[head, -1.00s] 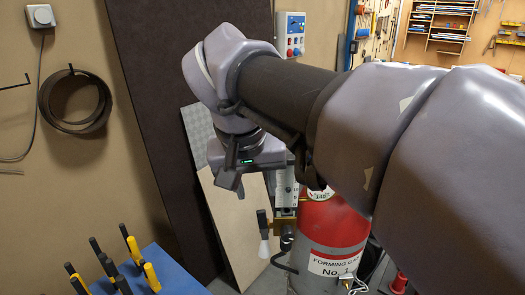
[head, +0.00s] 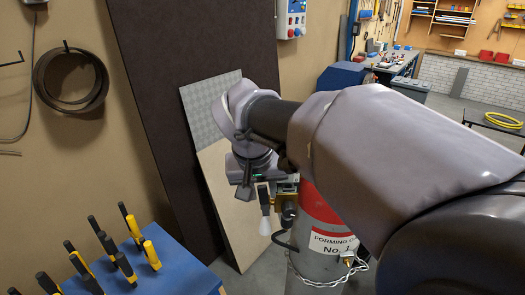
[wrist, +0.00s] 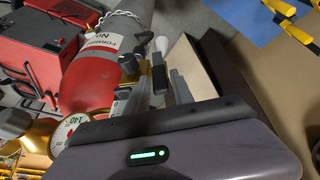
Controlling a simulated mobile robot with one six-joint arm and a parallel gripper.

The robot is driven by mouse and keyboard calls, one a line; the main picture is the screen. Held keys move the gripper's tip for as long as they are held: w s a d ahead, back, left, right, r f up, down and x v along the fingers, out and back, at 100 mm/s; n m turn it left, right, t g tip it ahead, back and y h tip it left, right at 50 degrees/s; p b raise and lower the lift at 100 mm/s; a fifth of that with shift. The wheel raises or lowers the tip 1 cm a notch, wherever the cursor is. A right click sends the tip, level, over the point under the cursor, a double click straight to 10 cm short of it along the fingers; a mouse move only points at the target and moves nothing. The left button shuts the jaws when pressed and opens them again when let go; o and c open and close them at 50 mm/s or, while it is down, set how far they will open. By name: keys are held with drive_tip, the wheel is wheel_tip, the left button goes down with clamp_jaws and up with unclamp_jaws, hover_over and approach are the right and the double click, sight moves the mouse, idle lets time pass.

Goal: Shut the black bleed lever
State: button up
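The black bleed lever (head: 263,195) stands beside a brass block (head: 278,203), with a white cone (head: 265,227) below it. In the wrist view the dark lever (wrist: 158,74) shows ahead of my gripper, near the white cone (wrist: 161,44). My gripper (head: 256,190) is just above and left of the brass block in the head view. In the wrist view its grey fingers (wrist: 160,92) look spread apart, with the lever between or just beyond them. I cannot tell whether they touch it. My forearm hides part of the fittings.
A red and grey gas cylinder (head: 320,235) with a chain (head: 318,281) stands right of the lever. A pressure gauge (wrist: 70,131) is close to my gripper in the wrist view. A blue bench (head: 180,268) with several clamps is at lower left. Panels (head: 230,200) lean behind.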

clamp_jaws()
idle(1.2)
